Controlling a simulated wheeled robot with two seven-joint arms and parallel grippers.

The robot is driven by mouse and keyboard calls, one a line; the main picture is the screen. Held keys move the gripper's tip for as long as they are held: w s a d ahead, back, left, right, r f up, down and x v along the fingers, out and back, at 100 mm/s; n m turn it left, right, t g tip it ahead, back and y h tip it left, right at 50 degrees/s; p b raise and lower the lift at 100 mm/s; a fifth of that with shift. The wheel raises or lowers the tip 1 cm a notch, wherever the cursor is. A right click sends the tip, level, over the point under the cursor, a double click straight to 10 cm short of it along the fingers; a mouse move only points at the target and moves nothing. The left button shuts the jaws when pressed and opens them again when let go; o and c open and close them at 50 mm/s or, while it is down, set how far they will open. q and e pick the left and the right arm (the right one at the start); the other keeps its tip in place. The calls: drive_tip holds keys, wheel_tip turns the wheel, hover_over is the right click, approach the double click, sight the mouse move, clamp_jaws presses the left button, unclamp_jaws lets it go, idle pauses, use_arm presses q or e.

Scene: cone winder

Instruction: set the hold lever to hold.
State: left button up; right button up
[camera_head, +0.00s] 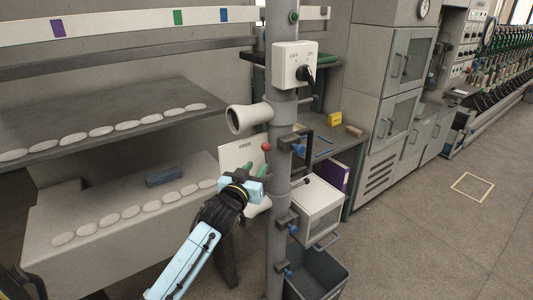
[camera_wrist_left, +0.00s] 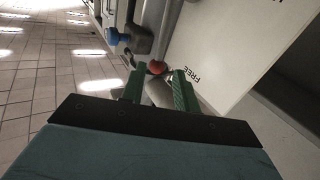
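The hold lever shows as a red ball knob (camera_head: 266,147) beside the grey column, next to a white plate (camera_head: 238,154) with small dark lettering. In the left wrist view the red knob (camera_wrist_left: 156,68) sits just beyond my fingertips, near the gap between them. The plate (camera_wrist_left: 225,40) there reads "FREE". The lever's shaft is mostly hidden. My left gripper (camera_head: 252,170), light blue with green fingers, is just below and left of the knob. In the wrist view its fingers (camera_wrist_left: 156,84) are apart with nothing clearly held between them.
The grey column (camera_head: 281,185) carries a white OFF/ON switch box (camera_head: 291,66), a cream cone (camera_head: 248,117) and blue-knobbed clamps. Shelves with several white oval pieces lie left. A white box (camera_head: 317,212) and dark bin (camera_head: 318,273) stand right. Floor at right is open.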

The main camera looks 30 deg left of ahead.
sight(266, 155)
use_arm(q)
drive_tip(key=w, duration=0.3)
drive_tip(key=w+a, duration=0.1)
drive_tip(key=w, duration=0.4)
drive_tip(key=shift+w+a, duration=0.35)
drive_tip(key=shift+w, duration=0.05)
clamp_jaws()
